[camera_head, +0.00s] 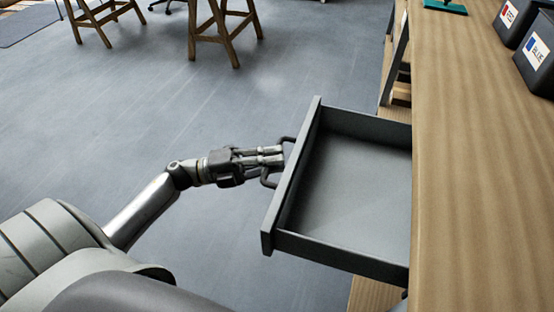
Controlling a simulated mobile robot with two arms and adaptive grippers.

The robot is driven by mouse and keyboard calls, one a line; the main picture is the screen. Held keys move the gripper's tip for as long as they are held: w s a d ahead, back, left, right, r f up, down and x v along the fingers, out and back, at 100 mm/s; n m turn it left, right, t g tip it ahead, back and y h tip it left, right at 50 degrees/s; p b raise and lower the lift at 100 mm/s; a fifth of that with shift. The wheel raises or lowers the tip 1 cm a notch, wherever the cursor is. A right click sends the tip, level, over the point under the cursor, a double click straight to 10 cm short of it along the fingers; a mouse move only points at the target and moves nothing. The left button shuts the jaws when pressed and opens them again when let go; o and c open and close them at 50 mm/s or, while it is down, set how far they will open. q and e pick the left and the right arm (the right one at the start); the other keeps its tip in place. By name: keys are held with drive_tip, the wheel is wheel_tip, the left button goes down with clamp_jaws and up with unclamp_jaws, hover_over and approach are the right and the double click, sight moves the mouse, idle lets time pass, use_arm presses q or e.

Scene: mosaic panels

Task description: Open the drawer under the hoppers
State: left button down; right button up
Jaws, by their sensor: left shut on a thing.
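The grey drawer (350,195) is pulled out from under the wooden table top and looks empty inside. Its front panel (293,180) faces left, with a dark handle (268,180) on its outer side. My left gripper (277,155) is at the handle, shut on it, with the arm coming in from the lower left. Two dark hoppers stand on the table at the upper right, one labelled BLUE (538,60) and one with a red mark (508,18). My right gripper is not in view.
The wooden table top (470,180) fills the right side. A teal object (445,6) lies at its far edge. Wooden stools (222,30) stand on the grey floor at the back. The floor (110,130) left of the drawer is clear.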

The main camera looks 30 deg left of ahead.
use_arm(q)
drive_tip(key=c, duration=1.5)
unclamp_jaws()
drive_tip(key=v, duration=1.2)
